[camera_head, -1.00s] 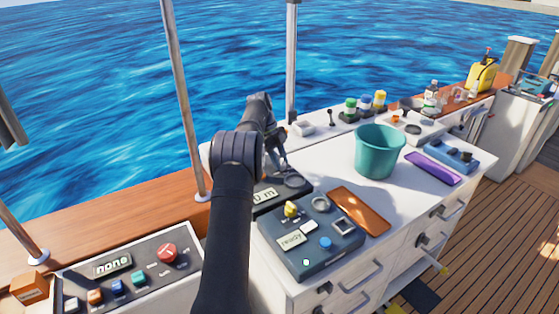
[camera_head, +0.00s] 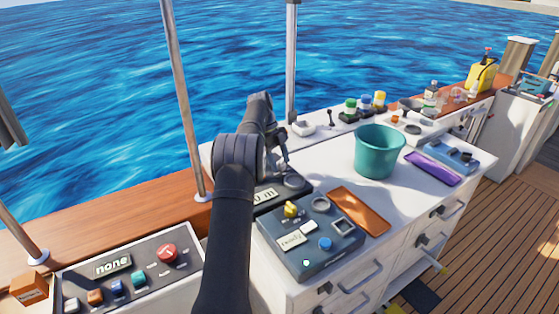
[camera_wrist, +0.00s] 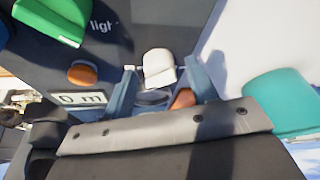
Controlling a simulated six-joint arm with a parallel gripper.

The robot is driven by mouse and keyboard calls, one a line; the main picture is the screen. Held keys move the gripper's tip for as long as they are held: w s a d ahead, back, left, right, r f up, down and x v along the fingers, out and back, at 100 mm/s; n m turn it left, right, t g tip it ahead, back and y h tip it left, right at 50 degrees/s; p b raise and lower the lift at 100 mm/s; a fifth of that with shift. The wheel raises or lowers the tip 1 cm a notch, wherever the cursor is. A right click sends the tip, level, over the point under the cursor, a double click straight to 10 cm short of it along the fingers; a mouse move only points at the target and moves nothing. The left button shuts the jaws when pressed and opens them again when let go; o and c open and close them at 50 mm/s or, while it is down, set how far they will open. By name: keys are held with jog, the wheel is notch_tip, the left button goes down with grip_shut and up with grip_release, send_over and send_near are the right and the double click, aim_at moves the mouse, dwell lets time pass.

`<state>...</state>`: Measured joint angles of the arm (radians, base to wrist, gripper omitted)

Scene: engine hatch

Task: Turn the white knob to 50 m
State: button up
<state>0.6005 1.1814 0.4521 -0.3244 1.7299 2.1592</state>
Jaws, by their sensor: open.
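The white knob (camera_wrist: 158,66) shows in the wrist view on a dark panel (camera_wrist: 125,45), between my two fingertips. My gripper (camera_wrist: 160,66) is open, with one finger on each side of the knob. I cannot tell whether either finger touches it. The panel's display (camera_wrist: 82,98) reads about "0 m", partly covered by my gripper. In the head view my gripper (camera_head: 281,165) is low over the dark panel with the display (camera_head: 264,196). My arm hides the knob there.
In the wrist view an orange knob (camera_wrist: 82,73) and a green part (camera_wrist: 52,20) are nearby. In the head view a teal bucket (camera_head: 378,155), an orange tablet (camera_head: 358,211) and a blue-grey control box (camera_head: 310,240) stand to the right. A console (camera_head: 125,275) is at lower left.

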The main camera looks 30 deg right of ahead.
jog(key=v, duration=0.7)
jog(key=shift+r, duration=0.2)
dwell(0.7)
jog(key=shift+x, duration=3.75)
jog(key=shift+w, duration=0.1)
